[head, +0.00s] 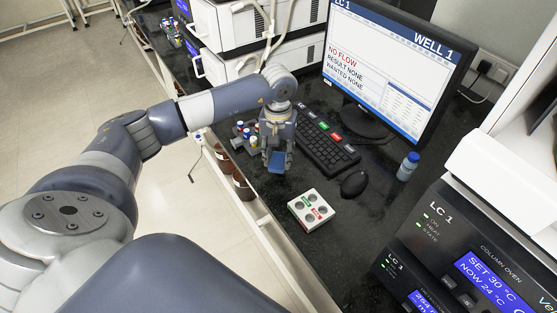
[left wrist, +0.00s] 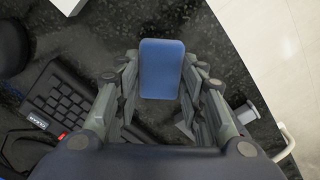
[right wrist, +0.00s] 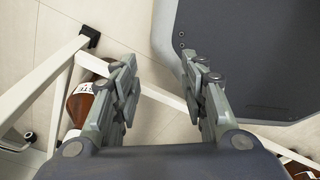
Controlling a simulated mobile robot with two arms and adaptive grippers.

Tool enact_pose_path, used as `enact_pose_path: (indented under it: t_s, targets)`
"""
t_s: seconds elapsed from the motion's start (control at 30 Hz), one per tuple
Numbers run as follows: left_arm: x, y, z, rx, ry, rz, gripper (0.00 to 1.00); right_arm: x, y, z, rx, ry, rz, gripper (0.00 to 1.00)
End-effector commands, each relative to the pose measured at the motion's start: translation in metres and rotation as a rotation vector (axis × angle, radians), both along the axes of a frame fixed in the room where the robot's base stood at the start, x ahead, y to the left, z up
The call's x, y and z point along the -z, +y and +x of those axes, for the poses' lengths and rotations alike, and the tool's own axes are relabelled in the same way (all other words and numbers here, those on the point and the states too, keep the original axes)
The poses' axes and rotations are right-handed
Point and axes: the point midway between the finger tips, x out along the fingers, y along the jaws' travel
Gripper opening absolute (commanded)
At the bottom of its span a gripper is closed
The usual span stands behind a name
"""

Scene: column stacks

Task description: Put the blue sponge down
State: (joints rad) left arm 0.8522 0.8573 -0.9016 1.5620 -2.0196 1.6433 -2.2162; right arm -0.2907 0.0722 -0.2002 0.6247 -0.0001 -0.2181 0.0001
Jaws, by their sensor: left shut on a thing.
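The blue sponge (left wrist: 161,69) is held between the fingers of my left gripper (left wrist: 160,75) in the left wrist view. In the head view the sponge (head: 276,162) shows low between the fingertips of my left gripper (head: 277,158), over the dark bench near its front edge. I cannot tell whether the sponge touches the bench. My right gripper (right wrist: 166,75) shows only in the right wrist view. Its fingers are apart with nothing between them, over the floor and a white frame.
A keyboard (head: 325,145) lies right of my left gripper, with a mouse (head: 354,183) beside it. A white block with round wells (head: 311,210) stands nearer the front. A vial rack (head: 243,130) is left of the gripper. A monitor (head: 390,65) and a blue-capped bottle (head: 408,167) stand behind.

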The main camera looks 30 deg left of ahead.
Motion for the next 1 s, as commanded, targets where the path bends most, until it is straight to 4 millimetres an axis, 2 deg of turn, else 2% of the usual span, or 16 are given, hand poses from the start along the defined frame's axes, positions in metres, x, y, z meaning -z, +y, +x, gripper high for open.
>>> enact_pose_path:
  t_s: [0.13, 0.27, 0.4, 0.73, 0.77, 0.8, 0.83, 1.0]
  targets:
    - [0.002, 0.003, 0.006, 0.0, 0.002, -0.001, 0.17, -0.002, -0.001, -0.013, 0.0, 0.019, -0.002, 0.4]
    - [0.024, 0.002, 0.004, -0.001, 0.005, -0.001, 0.17, -0.01, -0.003, -0.02, -0.001, 0.029, -0.004, 0.4]
    - [0.036, 0.002, 0.006, 0.0, 0.0, 0.0, 0.17, -0.011, -0.006, -0.019, -0.002, 0.028, -0.008, 0.4]
    - [0.041, 0.003, 0.006, 0.0, -0.001, 0.0, 0.17, -0.005, -0.009, -0.01, -0.003, 0.014, -0.011, 0.4]
    - [0.039, 0.003, 0.006, 0.0, -0.001, 0.0, 0.43, -0.007, -0.009, -0.01, -0.003, 0.013, -0.01, 0.4]
    - [0.039, 0.003, 0.006, 0.0, 0.0, 0.0, 0.52, -0.008, -0.009, -0.009, -0.003, 0.013, -0.011, 0.4]
    - [0.039, 0.003, 0.006, 0.0, 0.0, 0.0, 0.57, -0.008, -0.009, -0.009, -0.003, 0.013, -0.011, 0.4]
    - [0.039, 0.003, 0.006, 0.0, 0.0, 0.0, 0.57, -0.008, -0.009, -0.009, -0.003, 0.013, -0.01, 0.4]
